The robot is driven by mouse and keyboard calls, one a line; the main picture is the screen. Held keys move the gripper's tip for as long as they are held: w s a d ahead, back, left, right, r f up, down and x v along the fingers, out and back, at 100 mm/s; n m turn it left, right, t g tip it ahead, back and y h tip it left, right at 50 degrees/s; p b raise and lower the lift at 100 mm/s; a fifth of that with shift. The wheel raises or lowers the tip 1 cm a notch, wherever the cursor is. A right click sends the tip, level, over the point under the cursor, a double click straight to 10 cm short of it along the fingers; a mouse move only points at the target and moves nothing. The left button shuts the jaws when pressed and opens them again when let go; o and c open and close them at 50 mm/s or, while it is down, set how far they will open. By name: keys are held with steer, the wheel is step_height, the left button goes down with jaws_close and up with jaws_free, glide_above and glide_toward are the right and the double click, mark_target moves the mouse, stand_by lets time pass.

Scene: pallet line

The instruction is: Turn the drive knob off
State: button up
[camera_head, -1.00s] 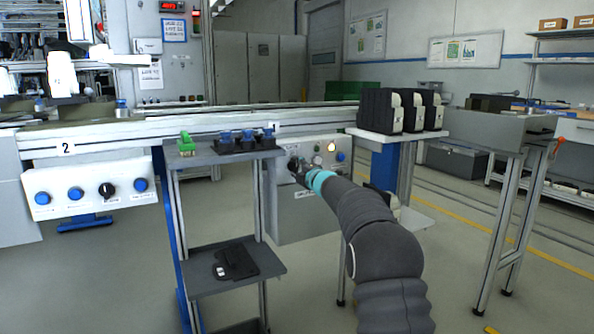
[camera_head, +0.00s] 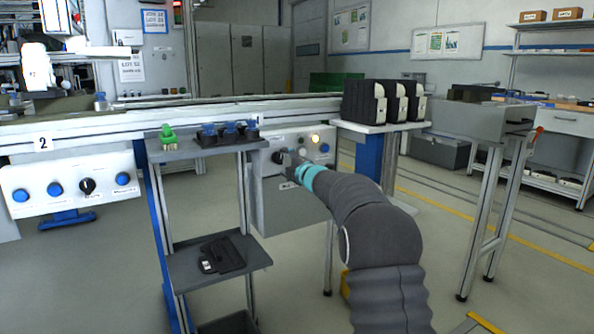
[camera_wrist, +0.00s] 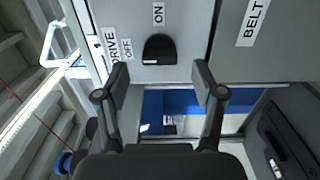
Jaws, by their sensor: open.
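The black drive knob (camera_wrist: 158,48) shows in the wrist view on a grey panel, between labels reading "DRIVE", "OFF" and "ON". The picture is turned on its side there. My gripper (camera_wrist: 160,76) is open and empty, with one finger on each side of the knob's line and the fingertips just below it. I cannot tell whether they touch the panel. In the head view my gripper (camera_head: 291,163) is at the control box (camera_head: 285,205) under the conveyor, close to the dark knob (camera_head: 278,157).
A second panel (camera_head: 75,205) with blue buttons and a black knob is at the left. A shelf stand (camera_head: 190,150) stands beside the control box. A table with black cases (camera_head: 362,102) is behind my arm. A "BELT" label (camera_wrist: 254,22) is to the right.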

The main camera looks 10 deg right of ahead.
steer(key=v, duration=0.8)
steer(key=shift+s, duration=0.35)
